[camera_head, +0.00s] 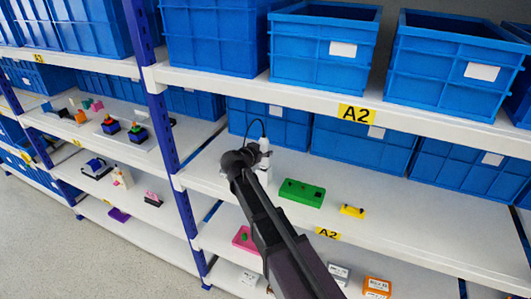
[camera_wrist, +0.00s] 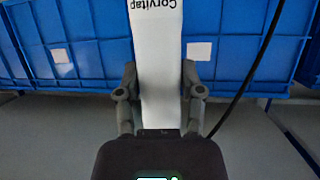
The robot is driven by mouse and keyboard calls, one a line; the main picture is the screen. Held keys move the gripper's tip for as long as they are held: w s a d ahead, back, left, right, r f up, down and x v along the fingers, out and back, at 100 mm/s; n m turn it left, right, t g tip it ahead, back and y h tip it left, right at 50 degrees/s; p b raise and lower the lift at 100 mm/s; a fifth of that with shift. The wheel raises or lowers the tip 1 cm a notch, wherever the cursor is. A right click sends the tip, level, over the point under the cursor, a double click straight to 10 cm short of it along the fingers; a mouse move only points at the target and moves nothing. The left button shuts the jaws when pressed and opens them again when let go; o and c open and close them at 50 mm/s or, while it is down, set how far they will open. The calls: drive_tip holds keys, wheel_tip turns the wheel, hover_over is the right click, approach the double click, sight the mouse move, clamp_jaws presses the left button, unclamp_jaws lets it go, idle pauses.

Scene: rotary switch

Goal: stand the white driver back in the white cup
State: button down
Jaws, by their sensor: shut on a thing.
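The white driver (camera_wrist: 160,60) stands upright in the wrist view, with dark "Corvitap" lettering upside down on its face. My gripper (camera_wrist: 160,97) is shut on it, one dark finger on each side. In the head view the driver (camera_head: 264,146) shows just right of my gripper (camera_head: 251,156), above the middle shelf. A white shape (camera_head: 264,175) shows directly below it, partly hidden by my arm; it looks like the white cup, but I cannot tell whether the driver is inside it or above it.
A green block (camera_head: 302,193) with small knobs and a yellow piece (camera_head: 352,211) lie to the right on the same shelf (camera_head: 420,215). Blue bins (camera_head: 360,143) line its back. A black cable (camera_wrist: 258,65) runs beside the driver. A blue post (camera_head: 165,130) stands left.

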drive_tip(key=shift+f+b, duration=0.45)
idle(0.8)
drive_tip(key=shift+c, duration=0.7)
unclamp_jaws()
drive_tip(key=shift+w, duration=0.1)
